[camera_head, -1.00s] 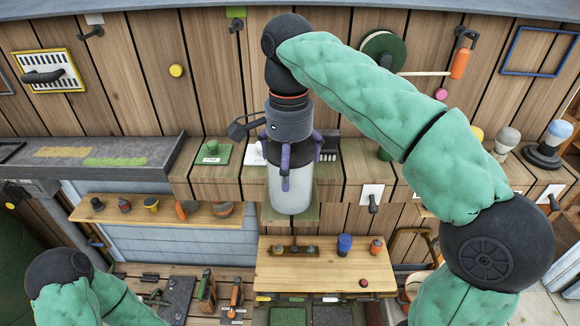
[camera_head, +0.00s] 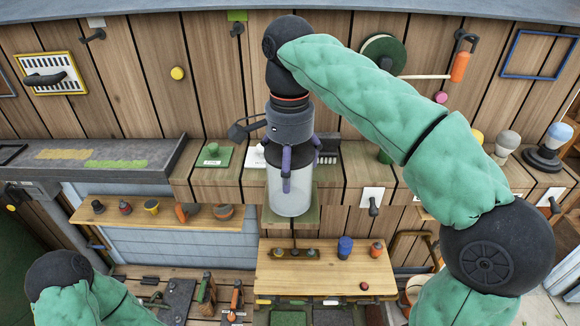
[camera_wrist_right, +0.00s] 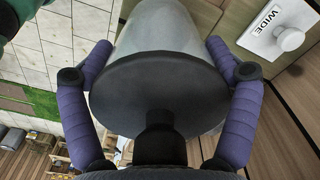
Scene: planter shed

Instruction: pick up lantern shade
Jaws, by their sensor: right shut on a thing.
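The lantern shade (camera_head: 289,193) is a pale, translucent grey cylinder with a dark top cap, standing upright below my right gripper (camera_head: 287,170) near the middle of the head view. The purple fingers of that gripper are shut on it from both sides. In the right wrist view the shade (camera_wrist_right: 165,32) and its dark round cap (camera_wrist_right: 158,92) fill the middle, with the fingers (camera_wrist_right: 158,80) on either side. A green pad (camera_head: 306,206) shows around its lower end; whether the shade touches it I cannot tell. My left arm shows at the lower left, but its gripper is out of view.
A wooden ledge (camera_head: 217,190) runs behind the shade, with a green block (camera_head: 213,156) to its left. A small shelf (camera_head: 325,272) with pots and knobs is below. A dark lamp-like stand (camera_head: 546,150) is at the right. A white label plate (camera_wrist_right: 283,28) is close by in the wrist view.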

